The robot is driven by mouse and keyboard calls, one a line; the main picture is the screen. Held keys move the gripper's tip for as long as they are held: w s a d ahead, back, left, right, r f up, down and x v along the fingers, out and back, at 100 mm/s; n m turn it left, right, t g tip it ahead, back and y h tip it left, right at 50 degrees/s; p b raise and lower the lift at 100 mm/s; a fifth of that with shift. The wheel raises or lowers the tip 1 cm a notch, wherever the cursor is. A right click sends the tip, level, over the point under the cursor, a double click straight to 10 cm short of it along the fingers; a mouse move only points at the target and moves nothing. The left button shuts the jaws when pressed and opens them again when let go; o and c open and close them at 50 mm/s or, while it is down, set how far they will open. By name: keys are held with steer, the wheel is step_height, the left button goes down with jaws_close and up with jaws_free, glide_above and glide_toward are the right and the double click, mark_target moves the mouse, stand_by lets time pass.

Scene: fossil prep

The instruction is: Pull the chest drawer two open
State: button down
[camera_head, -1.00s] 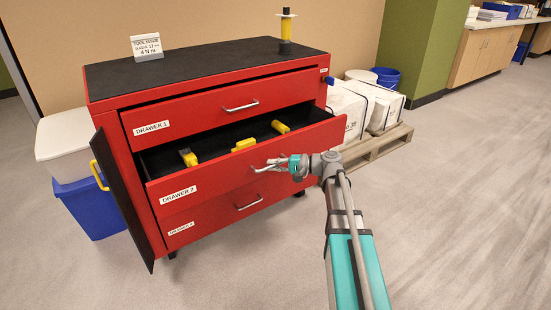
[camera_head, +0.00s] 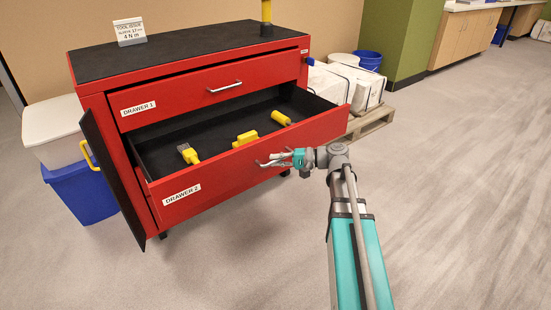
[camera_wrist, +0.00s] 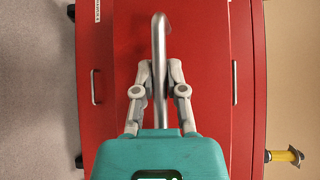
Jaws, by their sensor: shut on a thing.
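The red tool chest (camera_head: 90,88) stands at the left of the head view. Its second drawer, labelled DRAWER 2 (camera_head: 225,172), is pulled well out, with its black inside showing. Several yellow-handled tools lie in it, among them one at the left (camera_head: 188,153) and one in the middle (camera_head: 245,138). My gripper (camera_head: 268,161) is at the front of this drawer. In the wrist view my gripper (camera_wrist: 160,75) is shut on the silver drawer handle (camera_wrist: 159,45), one finger on each side of the bar. The handle is mostly hidden behind my gripper in the head view.
Drawer 1 (camera_head: 180,97) sits above, nearly closed. A dark side door (camera_head: 112,172) with a yellow handle stands open at the left, by a blue and white bin (camera_head: 82,190). White wrapped blocks on a pallet (camera_head: 368,123) stand right. The floor in front is clear.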

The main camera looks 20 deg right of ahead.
steer(key=shift+w+d, duration=0.3)
steer(key=shift+d, duration=0.05)
steer(key=c, duration=1.1)
jaws_free()
steer(key=shift+c, duration=0.2)
steer(key=o, duration=0.5)
steer(key=shift+c, duration=0.2)
steer(key=shift+s, duration=0.15)
